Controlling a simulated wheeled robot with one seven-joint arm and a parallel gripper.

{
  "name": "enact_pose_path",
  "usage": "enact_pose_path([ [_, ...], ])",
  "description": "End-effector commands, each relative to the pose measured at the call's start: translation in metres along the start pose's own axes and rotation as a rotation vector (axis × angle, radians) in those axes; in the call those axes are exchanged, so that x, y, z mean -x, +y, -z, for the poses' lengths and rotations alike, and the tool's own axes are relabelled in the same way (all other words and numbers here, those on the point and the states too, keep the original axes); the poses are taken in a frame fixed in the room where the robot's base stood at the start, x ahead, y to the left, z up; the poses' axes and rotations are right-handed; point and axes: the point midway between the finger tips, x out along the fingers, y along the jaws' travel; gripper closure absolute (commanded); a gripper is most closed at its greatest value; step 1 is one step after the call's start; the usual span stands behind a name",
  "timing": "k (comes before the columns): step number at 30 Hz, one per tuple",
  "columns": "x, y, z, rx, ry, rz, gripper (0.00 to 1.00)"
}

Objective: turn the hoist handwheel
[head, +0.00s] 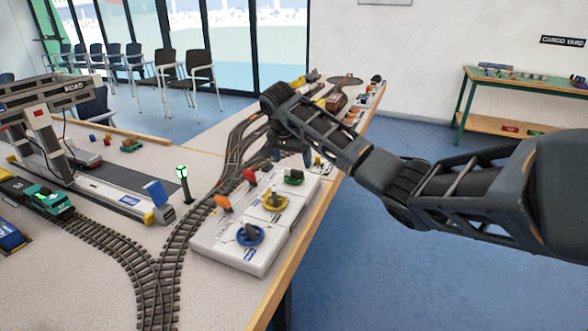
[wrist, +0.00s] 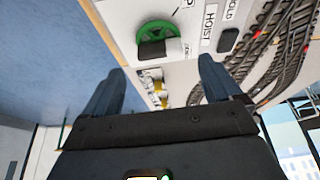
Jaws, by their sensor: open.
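The control box (head: 228,252) stands on the table edge with a green handwheel (head: 293,177), a yellow handwheel (head: 275,201) and a blue handwheel (head: 250,235). In the wrist view the green handwheel (wrist: 158,31) has a dark grip and sits beside a HOIST label (wrist: 209,25). My gripper (head: 290,158) hangs just above and behind the green wheel, apart from it. In the wrist view my gripper (wrist: 160,75) has its two fingers spread with nothing between them; the green wheel lies beyond the fingertips.
Railway track (head: 178,245) runs left of the box. A gantry crane (head: 45,125) stands farther left. The floor right of the table is clear.

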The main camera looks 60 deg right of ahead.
Motion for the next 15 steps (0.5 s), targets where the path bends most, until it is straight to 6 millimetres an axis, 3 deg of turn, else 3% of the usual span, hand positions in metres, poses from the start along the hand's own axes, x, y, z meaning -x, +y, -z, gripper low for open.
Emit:
enact_pose_path([
  [7,-0.036,0.001,0.000,0.000,-0.001,-0.002,0.08],
  [15,-0.049,0.000,0.000,0.001,-0.001,0.001,0.08],
])
